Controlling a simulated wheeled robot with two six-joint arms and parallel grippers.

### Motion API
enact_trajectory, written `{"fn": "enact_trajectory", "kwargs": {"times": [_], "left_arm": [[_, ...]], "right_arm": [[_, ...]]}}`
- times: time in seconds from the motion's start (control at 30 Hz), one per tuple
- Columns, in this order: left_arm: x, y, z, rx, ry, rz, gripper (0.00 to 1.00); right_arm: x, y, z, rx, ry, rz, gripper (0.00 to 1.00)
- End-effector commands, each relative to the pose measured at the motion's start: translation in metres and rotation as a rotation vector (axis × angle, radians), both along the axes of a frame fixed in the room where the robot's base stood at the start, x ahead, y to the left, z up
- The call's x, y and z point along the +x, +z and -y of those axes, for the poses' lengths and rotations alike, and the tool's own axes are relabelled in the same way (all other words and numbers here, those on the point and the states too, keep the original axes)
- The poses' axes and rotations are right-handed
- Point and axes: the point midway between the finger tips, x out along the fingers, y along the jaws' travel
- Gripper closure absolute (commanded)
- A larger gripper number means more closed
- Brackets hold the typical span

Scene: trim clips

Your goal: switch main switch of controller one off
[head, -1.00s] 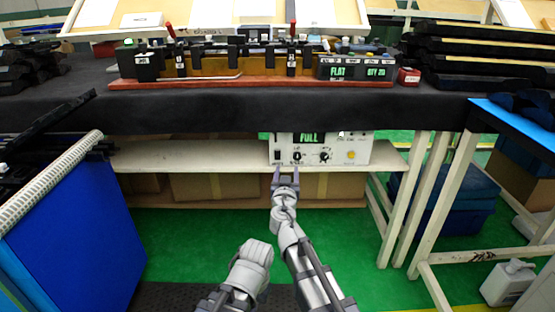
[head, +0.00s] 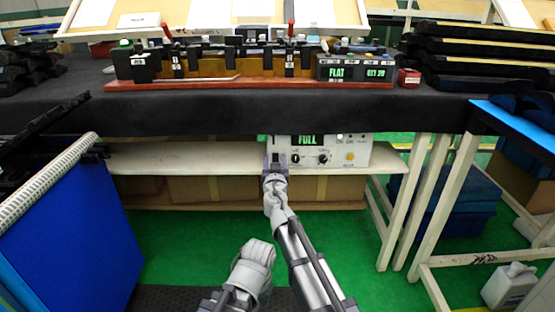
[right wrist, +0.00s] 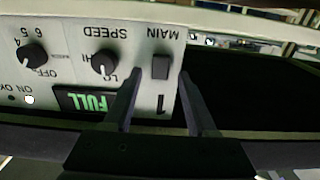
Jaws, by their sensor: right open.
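Controller one (head: 360,152) is a white box on the shelf under the bench, with a green display reading FULL. In the right wrist view its panel (right wrist: 135,45) appears upside down, with the figure 1 and the word MAIN. The main switch (right wrist: 160,67) is a dark rocker between them; I cannot tell which side is pressed. My right gripper (head: 276,160) is open at the left end of the panel. In the right wrist view its fingers (right wrist: 160,77) stand either side of the switch, with nothing held. My left gripper is not in view.
Speed knob (right wrist: 105,63) and another knob (right wrist: 34,56) sit beside the switch. The shelf (head: 180,155) runs under the dark bench top (head: 240,118), close above the controller. Cardboard boxes (head: 230,188) stand below. A blue panel (head: 75,230) stands left.

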Motion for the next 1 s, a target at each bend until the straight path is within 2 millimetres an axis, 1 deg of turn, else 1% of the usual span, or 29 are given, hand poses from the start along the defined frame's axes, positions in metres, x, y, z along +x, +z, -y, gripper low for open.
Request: {"fn": "enact_trajectory", "kwargs": {"times": [0.03,0.27,0.77,0.8,1.0], "left_arm": [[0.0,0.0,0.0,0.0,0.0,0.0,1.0],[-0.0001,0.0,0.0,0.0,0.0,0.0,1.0],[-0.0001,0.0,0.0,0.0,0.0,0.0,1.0],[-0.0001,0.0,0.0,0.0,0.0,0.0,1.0],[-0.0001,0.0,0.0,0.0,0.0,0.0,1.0]], "right_arm": [[0.0033,0.0,-0.0007,0.0,0.0,0.0,0.43],[0.0028,0.0,-0.0004,0.0,0.0,0.0,0.43],[0.0028,0.0,-0.0003,0.0,0.0,0.0,0.98],[0.0027,0.0,-0.0003,0.0,0.0,0.0,1.0],[0.0027,0.0,-0.0003,0.0,0.0,0.0,1.0]]}}
